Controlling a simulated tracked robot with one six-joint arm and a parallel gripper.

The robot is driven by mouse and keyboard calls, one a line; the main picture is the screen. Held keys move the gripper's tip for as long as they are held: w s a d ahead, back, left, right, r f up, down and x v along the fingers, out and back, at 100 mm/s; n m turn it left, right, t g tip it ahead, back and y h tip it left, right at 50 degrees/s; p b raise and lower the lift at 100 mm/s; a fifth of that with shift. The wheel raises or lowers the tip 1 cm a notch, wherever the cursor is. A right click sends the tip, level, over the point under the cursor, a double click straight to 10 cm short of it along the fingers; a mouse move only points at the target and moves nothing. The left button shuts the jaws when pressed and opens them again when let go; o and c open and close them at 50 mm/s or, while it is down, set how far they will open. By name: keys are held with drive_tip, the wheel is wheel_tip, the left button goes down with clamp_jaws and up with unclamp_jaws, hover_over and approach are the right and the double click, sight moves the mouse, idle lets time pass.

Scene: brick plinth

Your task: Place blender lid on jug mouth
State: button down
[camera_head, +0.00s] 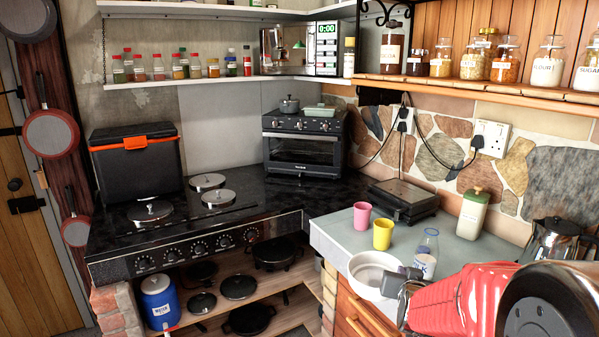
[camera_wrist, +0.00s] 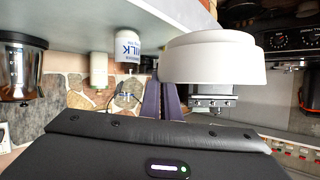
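My gripper (camera_head: 405,290) is at the lower right in the camera_head view, close to the front edge of the grey counter. In the camera_wrist view its two purplish fingers (camera_wrist: 164,100) stand slightly apart, with nothing visible between them. A dark-topped, shiny jug-like vessel (camera_head: 555,240) stands on the counter at the far right. A similar shiny vessel shows at the left of the camera_wrist view (camera_wrist: 22,72). I cannot tell whether it is the blender jug. I cannot make out a separate blender lid in either view.
A white bowl (camera_head: 372,274) sits at the counter's front edge beside my gripper; it looms large in the camera_wrist view (camera_wrist: 212,60).

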sight(365, 297)
drive_tip(key=a+f+y, duration=0.1)
drive_tip(key=a+f, duration=0.1)
drive_tip(key=a, duration=0.1)
drive_tip(key=s+a+f+n+y, duration=0.1)
drive_tip(key=a+f, duration=0.1)
drive_tip(key=a, duration=0.1)
drive_tip(key=a+f+n, duration=0.1)
drive_tip(key=a+f, duration=0.1)
drive_tip(key=a, duration=0.2)
drive_tip(key=shift+s+y, duration=0.35)
drive_tip(key=shift+y, duration=0.05)
